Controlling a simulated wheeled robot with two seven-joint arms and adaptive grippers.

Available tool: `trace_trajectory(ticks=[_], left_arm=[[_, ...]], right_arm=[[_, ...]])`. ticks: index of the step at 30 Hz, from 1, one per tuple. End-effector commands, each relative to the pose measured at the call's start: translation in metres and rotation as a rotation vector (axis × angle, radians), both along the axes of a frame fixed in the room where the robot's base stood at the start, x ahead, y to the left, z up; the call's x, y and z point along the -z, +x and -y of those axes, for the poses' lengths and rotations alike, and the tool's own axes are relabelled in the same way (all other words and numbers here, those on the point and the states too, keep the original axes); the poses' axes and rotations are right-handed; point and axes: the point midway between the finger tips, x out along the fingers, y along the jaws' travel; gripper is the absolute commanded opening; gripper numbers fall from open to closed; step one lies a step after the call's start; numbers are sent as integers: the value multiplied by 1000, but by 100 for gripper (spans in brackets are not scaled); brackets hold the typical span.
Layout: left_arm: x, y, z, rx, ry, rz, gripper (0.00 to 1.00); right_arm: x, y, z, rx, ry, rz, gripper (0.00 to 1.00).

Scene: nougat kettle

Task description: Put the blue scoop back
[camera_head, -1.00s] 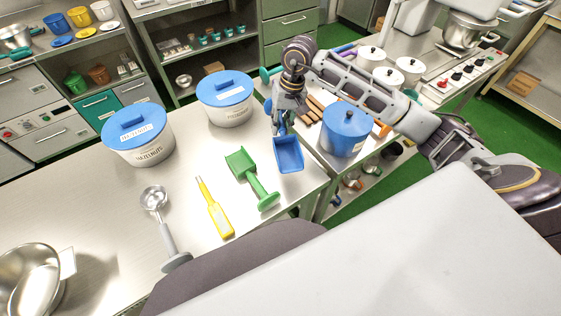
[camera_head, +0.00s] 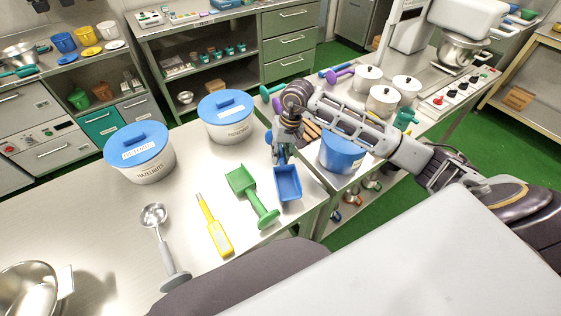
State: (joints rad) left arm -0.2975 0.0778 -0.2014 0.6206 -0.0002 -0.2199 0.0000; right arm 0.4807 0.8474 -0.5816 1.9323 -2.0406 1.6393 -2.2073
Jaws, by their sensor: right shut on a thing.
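The blue scoop (camera_head: 288,184) is at the right end of the steel table, just right of the green scoop (camera_head: 250,196). My right gripper (camera_head: 281,156) is shut on its handle, which is mostly hidden by the fingers. The scoop's tray points toward me, at or just above the table top; I cannot tell if it touches. My left gripper is not in view.
A yellow-handled tool (camera_head: 214,226) and a steel ladle (camera_head: 160,240) lie further left on the table (camera_head: 90,215). Two white tubs with blue lids, one hazelnut tub (camera_head: 145,165) and another (camera_head: 228,125), stand behind. A blue canister (camera_head: 340,157) is partly hidden behind my right arm.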

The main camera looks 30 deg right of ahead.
Motion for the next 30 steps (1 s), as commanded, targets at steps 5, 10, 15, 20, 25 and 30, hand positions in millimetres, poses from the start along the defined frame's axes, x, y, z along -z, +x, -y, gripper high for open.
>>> trace_trajectory(ticks=[5, 10, 15, 20, 25, 30], left_arm=[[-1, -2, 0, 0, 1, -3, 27], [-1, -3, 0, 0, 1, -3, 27], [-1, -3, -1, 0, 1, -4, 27], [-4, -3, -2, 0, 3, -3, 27], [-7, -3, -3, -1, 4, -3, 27], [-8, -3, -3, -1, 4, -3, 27]], right_arm=[[6, 1, 0, 1, 2, 1, 0], [6, 1, 0, 0, 2, 1, 0], [9, 0, 0, 1, 2, 0, 0], [20, 0, -1, 1, 1, -1, 0], [37, 0, -1, 2, 2, -1, 0], [44, 0, 0, 0, 1, 1, 0]])
